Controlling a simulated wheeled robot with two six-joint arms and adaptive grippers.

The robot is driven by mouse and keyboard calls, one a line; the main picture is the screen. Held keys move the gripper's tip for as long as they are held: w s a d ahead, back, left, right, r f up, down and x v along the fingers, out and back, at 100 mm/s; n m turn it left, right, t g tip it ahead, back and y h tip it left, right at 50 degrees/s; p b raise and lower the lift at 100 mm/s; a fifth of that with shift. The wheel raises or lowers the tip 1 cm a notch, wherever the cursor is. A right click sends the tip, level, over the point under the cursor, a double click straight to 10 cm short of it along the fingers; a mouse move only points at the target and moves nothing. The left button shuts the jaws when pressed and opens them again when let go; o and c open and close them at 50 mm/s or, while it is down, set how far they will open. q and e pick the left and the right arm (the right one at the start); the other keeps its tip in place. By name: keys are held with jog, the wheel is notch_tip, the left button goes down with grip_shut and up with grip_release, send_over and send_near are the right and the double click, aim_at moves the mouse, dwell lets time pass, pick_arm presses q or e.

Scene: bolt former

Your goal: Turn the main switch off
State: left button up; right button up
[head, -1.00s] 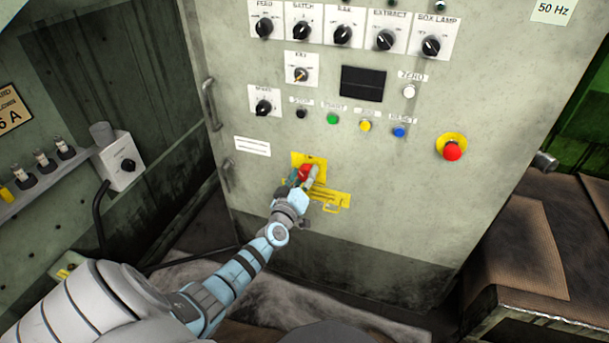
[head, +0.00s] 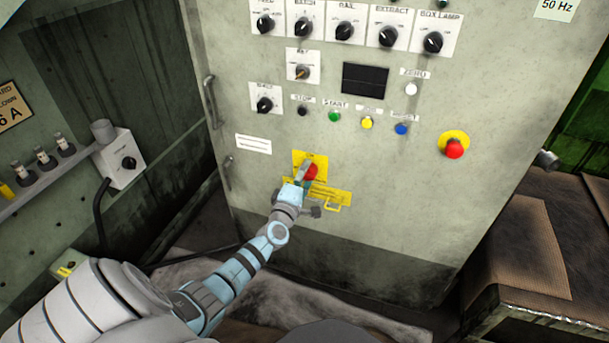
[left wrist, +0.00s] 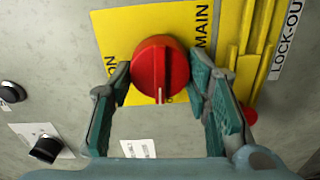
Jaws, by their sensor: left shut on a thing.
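The main switch is a round red knob (head: 311,171) on a yellow plate (head: 299,158), low on the grey cabinet front. My left gripper (head: 305,176) is shut on the knob, a finger on each side. In the left wrist view, the red knob (left wrist: 160,69) sits between the two teal fingers of my left gripper (left wrist: 163,85). Its white mark points to the bottom of the picture. The word ON stands to its left and MAIN to its right, both sideways. Part of the plate is hidden by the fingers. My right gripper is not in view.
A yellow lock-out bar (head: 335,196) lies just below the plate. Black knobs and coloured buttons fill the panel above. A red emergency button (head: 454,149) is to the right. A brown-topped bench (head: 530,245) stands at the lower right.

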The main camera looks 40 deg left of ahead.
pick_arm(q)
jog(key=shift+n, duration=0.5)
jog(key=o, duration=1.1)
jog(key=shift+o, duration=0.2)
jog(key=v, duration=1.2)
